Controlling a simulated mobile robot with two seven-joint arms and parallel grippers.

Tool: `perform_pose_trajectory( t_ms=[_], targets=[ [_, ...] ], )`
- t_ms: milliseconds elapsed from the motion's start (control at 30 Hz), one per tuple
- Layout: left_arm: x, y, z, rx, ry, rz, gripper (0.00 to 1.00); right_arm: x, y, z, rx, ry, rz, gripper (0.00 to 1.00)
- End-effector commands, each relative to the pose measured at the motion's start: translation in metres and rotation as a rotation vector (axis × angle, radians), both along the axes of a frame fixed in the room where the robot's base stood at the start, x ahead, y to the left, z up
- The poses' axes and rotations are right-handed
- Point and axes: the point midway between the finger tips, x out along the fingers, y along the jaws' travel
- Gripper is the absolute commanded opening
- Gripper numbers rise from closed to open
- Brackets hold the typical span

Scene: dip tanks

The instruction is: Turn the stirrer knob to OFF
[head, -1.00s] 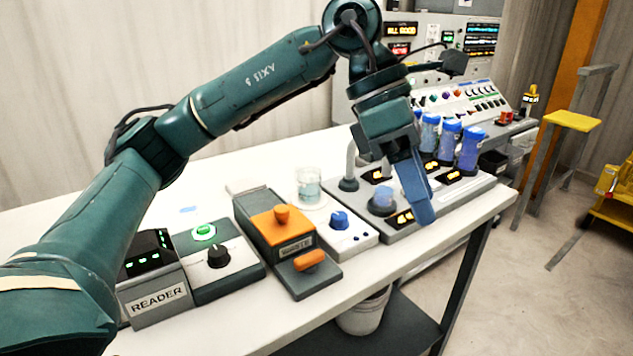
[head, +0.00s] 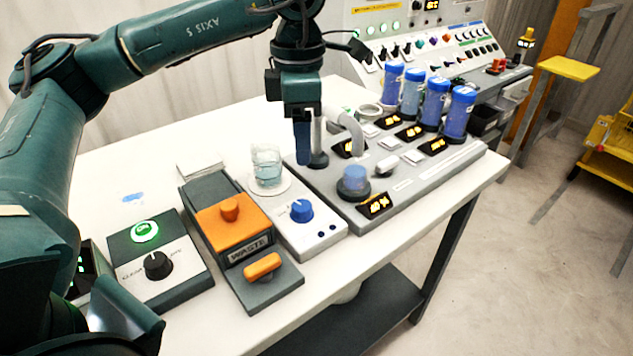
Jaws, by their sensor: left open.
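The stirrer (head: 322,240) is a white box with a blue knob (head: 301,211) on its top face. The knob has a light pointer mark; I cannot read which setting it points to. A glass beaker (head: 267,166) with pale blue liquid stands on the stirrer's round plate, behind the knob. My left gripper (head: 303,160) points down, behind and above the knob, near the beaker's right side, and is apart from the knob. It is open and looks empty; its blue fingers overlap edge-on. My right gripper is not in view.
Left of the stirrer stand an orange-topped WASTE box (head: 232,220) and a box with a black knob (head: 158,265). To the right is a grey dip station (head: 420,175) with a curved spout (head: 350,128) and several blue cylinders. The table's front edge is close to the boxes.

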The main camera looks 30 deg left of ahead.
Motion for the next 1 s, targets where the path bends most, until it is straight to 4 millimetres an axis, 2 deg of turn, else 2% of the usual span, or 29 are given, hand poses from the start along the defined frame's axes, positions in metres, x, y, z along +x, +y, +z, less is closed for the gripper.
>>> perform_pose_trajectory(
  t_ms=[167,500,700,1000],
  targets=[
    [-0.001,0.0,-0.017,0.001,0.003,0.0,0.55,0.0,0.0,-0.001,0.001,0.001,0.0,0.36],
    [-0.001,0.0,-0.087,0.001,0.004,-0.001,0.55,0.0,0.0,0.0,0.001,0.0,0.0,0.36],
    [-0.001,0.0,-0.117,0.0,0.002,0.0,0.55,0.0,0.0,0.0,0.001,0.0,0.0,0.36],
    [-0.001,0.0,-0.131,0.0,0.0,0.0,0.55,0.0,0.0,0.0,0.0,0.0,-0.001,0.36]
  ],
)
